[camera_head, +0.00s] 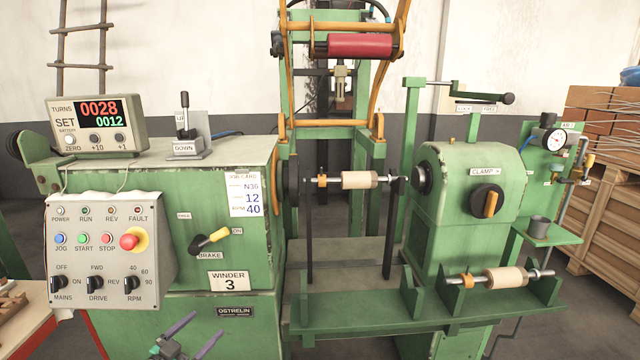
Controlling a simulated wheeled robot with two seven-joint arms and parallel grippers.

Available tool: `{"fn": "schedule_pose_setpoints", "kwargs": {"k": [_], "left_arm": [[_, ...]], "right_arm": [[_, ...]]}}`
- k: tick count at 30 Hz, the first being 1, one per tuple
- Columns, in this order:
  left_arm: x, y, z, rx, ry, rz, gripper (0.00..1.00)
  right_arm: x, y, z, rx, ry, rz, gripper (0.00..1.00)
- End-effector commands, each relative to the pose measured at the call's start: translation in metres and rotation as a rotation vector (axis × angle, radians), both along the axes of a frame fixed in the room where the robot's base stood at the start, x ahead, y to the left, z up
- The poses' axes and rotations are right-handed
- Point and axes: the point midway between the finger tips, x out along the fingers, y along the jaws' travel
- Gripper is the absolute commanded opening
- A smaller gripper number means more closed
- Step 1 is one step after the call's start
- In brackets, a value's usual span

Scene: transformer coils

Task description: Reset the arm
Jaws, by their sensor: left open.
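My left gripper (207,324) shows at the bottom of the view, in front of the lower part of the green winder cabinet (241,325). Its two thin dark fingers are spread apart, with nothing between them. It sits below the control panel (104,252) and the brake lever (210,239), apart from both in the picture. Most of my left arm is out of the frame. My right arm and gripper do not show.
A tailstock with a clamp knob (487,202) stands at right. One coil former (360,180) sits between the spindles; another (504,278) lies on the front rack. A counter display (97,125) reads 0028 and 0012. A red-edged bench (28,322) is at lower left.

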Motion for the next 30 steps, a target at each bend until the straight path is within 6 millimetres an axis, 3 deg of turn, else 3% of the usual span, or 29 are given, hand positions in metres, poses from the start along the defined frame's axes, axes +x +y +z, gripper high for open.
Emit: {"fn": "schedule_pose_setpoints", "kwargs": {"k": [1, 5, 6, 11, 15, 18, 21, 22, 25, 30], "left_arm": [[-0.017, 0.005, -0.045, -0.003, 0.082, 0.059, 1.0], [-0.074, 0.017, -0.152, 0.026, 0.306, 0.198, 1.0], [-0.097, 0.018, -0.183, 0.038, 0.379, 0.233, 1.0], [-0.205, 0.014, -0.289, 0.089, 0.678, 0.329, 1.0], [-0.317, -0.002, -0.356, 0.135, 0.947, 0.364, 1.0], [-0.399, -0.019, -0.388, 0.162, 1.133, 0.365, 1.0], [-0.462, -0.034, -0.404, 0.179, 1.272, 0.355, 1.0], [-0.475, -0.037, -0.406, 0.184, 1.3, 0.351, 1.0], [-0.5, -0.044, -0.41, 0.189, 1.355, 0.343, 1.0], [-0.502, -0.044, -0.41, 0.191, 1.36, 0.341, 1.0]], "right_arm": [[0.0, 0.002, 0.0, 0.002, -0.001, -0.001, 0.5], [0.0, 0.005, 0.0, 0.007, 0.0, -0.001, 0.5], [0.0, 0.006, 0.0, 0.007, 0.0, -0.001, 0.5], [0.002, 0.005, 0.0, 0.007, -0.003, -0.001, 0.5], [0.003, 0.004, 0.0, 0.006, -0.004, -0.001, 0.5], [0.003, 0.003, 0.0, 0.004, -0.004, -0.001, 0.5], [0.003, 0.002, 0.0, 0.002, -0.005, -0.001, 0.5], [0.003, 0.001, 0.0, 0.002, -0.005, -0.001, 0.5], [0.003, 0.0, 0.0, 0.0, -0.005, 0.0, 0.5], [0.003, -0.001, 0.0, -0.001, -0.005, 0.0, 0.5]]}}
